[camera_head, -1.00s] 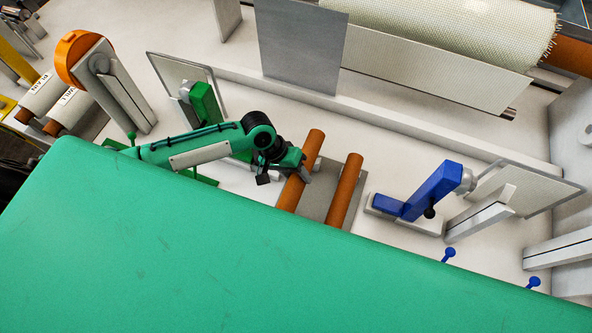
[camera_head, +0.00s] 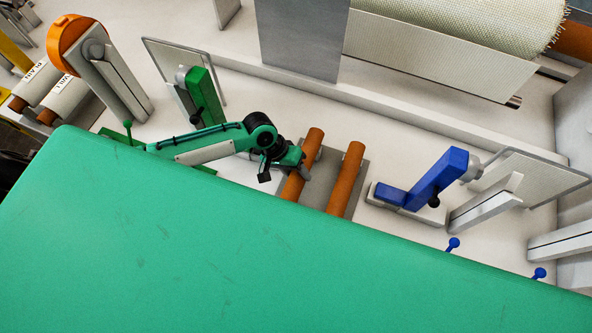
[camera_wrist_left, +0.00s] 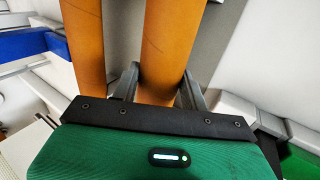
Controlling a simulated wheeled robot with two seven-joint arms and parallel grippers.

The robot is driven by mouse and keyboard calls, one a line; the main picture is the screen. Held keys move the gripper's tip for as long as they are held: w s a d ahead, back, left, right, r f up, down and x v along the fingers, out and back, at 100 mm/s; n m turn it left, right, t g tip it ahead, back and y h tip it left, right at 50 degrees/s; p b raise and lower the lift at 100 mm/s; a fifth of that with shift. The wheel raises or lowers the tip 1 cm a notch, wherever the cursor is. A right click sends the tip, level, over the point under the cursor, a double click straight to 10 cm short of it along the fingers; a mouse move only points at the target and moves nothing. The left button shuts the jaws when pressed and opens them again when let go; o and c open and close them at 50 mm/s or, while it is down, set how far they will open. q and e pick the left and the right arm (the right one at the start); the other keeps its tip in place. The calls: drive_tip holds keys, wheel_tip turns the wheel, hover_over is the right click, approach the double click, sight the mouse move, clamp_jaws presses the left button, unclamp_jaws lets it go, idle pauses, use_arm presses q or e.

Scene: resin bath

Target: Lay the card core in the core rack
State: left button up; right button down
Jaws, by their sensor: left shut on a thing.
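Two brown card cores lie side by side over a grey plate (camera_head: 326,168), which looks like the core rack. My left gripper (camera_head: 297,164) is at the left card core (camera_head: 303,165), with its fingers on either side of it, shut on it. In the left wrist view the held core (camera_wrist_left: 168,48) runs between the two fingers (camera_wrist_left: 157,88). The other card core (camera_head: 345,178) lies to the right, apart from the held one; it also shows in the wrist view (camera_wrist_left: 87,45). Whether the held core touches the plate is unclear. My right gripper is not in view.
A blue clamp-like fixture (camera_head: 437,180) stands right of the plate and a green one (camera_head: 204,97) to its left. A grey panel (camera_head: 300,38) and a woven roll (camera_head: 460,25) are behind. White floor is clear between the plate and the rear ledge.

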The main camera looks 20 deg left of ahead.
use_arm(q)
drive_tip(key=o, duration=1.1)
drive_tip(key=shift+o, duration=0.2)
drive_tip(key=shift+a+r, duration=0.1)
drive_tip(key=b+v, duration=0.3)
drive_tip(key=v, duration=1)
drive_tip(key=shift+r, duration=0.25)
drive_tip(key=shift+a, duration=0.1)
